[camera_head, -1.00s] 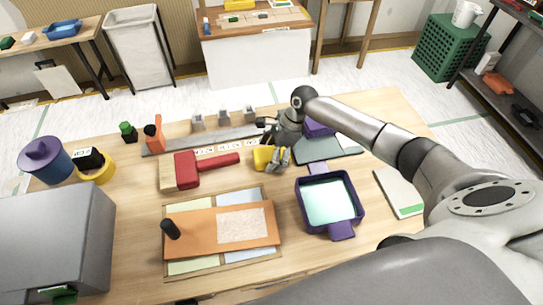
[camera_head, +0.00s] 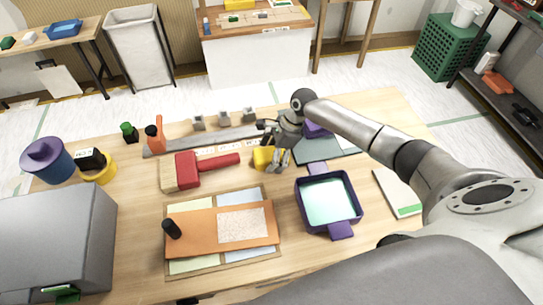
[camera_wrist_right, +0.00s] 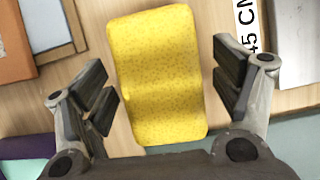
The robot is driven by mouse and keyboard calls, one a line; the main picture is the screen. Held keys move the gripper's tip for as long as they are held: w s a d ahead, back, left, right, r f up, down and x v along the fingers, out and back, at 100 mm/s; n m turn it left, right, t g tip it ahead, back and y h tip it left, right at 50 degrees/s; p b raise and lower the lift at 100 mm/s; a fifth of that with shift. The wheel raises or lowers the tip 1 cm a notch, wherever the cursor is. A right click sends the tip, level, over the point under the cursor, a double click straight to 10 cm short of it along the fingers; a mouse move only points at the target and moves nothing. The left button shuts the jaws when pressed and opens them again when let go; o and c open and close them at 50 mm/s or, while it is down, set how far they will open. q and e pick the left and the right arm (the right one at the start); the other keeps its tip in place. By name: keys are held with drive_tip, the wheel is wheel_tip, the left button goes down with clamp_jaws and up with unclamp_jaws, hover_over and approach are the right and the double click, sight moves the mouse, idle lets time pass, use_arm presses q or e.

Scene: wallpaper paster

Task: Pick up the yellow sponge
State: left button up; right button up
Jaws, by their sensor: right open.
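The yellow sponge (camera_head: 263,157) lies on the wooden table between the red-headed roller tool and the purple tray. In the right wrist view the sponge (camera_wrist_right: 158,75) is a speckled yellow block between the two spread fingers. My right gripper (camera_head: 275,162) is at the sponge and partly covers it in the head view. In the right wrist view my right gripper (camera_wrist_right: 168,95) is open, with a gap between each finger pad and the sponge. My left gripper is not in view.
A red tool with a wooden block (camera_head: 187,169) lies left of the sponge. A purple tray (camera_head: 301,205) with pale liquid stands front right. An orange board (camera_head: 195,232) lies in front. A ruler strip (camera_head: 215,140) lies behind. A grey box (camera_head: 50,235) stands front left.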

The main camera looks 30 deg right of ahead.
sight(267, 155)
drive_tip(key=c, duration=1)
drive_tip(key=shift+b, duration=0.45)
drive_tip(key=shift+r, duration=0.3)
drive_tip(key=r, duration=0.3)
drive_tip(key=shift+s+a+r, duration=0.15)
drive_tip(key=shift+s+r, duration=0.05)
drive_tip(key=shift+r, duration=0.15)
drive_tip(key=s+a+r, duration=0.2)
drive_tip(key=s+r, duration=0.1)
drive_tip(key=s, duration=0.1)
drive_tip(key=s+a+r, duration=0.2)
drive_tip(key=s+r, duration=0.1)
drive_tip(key=s+a+r, duration=0.3)
drive_tip(key=s, duration=0.1)
drive_tip(key=shift+s+r+b, duration=0.1)
drive_tip(key=shift+s+b, duration=0.2)
